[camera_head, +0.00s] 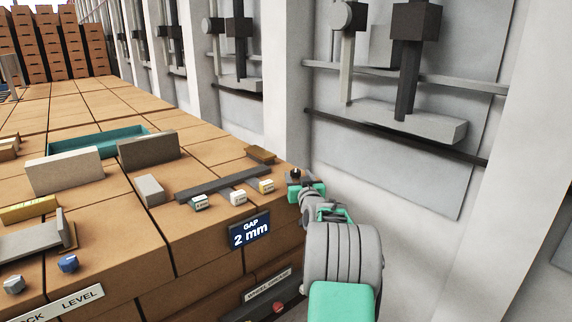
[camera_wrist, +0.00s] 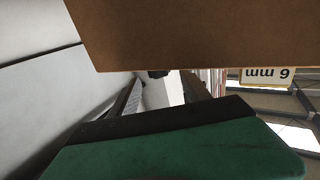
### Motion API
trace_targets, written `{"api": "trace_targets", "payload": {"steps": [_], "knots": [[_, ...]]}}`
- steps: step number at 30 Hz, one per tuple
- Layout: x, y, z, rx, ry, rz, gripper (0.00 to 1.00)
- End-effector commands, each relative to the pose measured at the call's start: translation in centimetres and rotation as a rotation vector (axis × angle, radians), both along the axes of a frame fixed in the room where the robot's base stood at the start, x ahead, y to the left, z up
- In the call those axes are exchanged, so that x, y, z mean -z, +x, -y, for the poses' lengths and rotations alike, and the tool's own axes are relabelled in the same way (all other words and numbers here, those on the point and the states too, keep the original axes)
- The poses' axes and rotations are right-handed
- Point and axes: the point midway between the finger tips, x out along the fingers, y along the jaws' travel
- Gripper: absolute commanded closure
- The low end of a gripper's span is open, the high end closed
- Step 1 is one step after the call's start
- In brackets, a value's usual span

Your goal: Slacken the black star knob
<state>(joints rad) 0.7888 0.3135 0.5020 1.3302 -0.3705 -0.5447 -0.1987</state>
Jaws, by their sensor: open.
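I cannot pick out the black star knob with certainty. A small dark piece (camera_head: 295,176) shows right at my gripper's tip in the head view, and I cannot tell whether it is the knob or part of a finger. My gripper (camera_head: 300,186) is open at the right end of the brick-block bench, close to its corner. In the wrist view a green finger with a black edge (camera_wrist: 180,150) fills the bottom, and a brown block face (camera_wrist: 200,35) fills the top. A small dark shape (camera_wrist: 158,73) shows between them, too small to identify.
A wall with panels (camera_head: 400,160) stands close right of my arm.

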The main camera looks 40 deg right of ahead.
Motion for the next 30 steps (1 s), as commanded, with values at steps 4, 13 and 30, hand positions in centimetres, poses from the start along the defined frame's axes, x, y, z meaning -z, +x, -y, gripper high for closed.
{"api": "trace_targets", "payload": {"steps": [4, 13, 30], "knots": [[-0.1, 1.4, 0.7, -0.001, 0.000, -0.001, 0.45], [-0.1, 5.8, 3.1, 0.001, 0.002, -0.001, 0.45], [0.0, 6.7, 3.6, 0.002, 0.000, -0.001, 0.59]]}}
